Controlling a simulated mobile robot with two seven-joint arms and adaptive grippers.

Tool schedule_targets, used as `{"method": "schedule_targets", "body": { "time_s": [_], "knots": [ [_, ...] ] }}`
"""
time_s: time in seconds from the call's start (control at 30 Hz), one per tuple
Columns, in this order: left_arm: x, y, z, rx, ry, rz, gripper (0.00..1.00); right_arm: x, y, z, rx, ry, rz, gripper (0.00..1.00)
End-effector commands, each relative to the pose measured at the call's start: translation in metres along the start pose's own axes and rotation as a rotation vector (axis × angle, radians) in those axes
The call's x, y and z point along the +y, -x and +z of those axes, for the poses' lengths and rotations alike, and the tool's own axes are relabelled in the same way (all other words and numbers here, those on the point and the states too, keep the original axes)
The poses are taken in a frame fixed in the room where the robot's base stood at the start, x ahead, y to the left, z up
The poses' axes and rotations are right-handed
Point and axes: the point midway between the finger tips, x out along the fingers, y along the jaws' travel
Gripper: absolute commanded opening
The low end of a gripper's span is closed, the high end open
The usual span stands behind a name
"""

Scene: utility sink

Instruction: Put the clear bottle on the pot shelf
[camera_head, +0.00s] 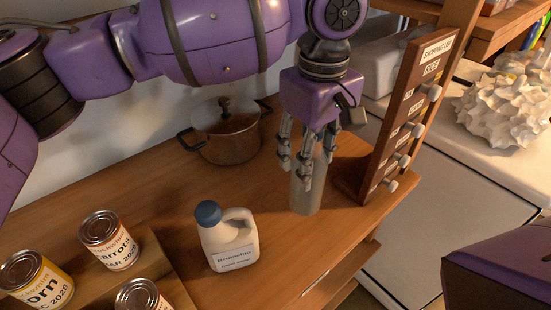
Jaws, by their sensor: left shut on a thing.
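My left gripper (306,168) comes down from above and is shut on the clear bottle (306,196), a grey, see-through cylinder. The fingers hide the bottle's upper part. The bottle is upright over the wooden counter (290,250); I cannot tell whether its base touches the wood. A lidded brown pot (226,145) stands on the same wooden surface, behind and left of the bottle. Which surface is the pot shelf is not clear from this view. My right gripper is out of view.
A white jug with a blue cap (228,238) stands front left of the bottle. Several cans (110,240) are at lower left. A tall wooden shopping-list board (408,110) stands close on the right. A lower shelf (340,275) shows beneath the counter's right edge.

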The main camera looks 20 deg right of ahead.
Motion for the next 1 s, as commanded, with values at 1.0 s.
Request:
{"method": "schedule_targets", "body": {
  "time_s": [1.0],
  "knots": [
    [0.028,-0.089,-0.042,0.002,-0.001,0.002,0.00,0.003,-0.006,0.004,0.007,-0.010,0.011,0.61]
  ]
}}
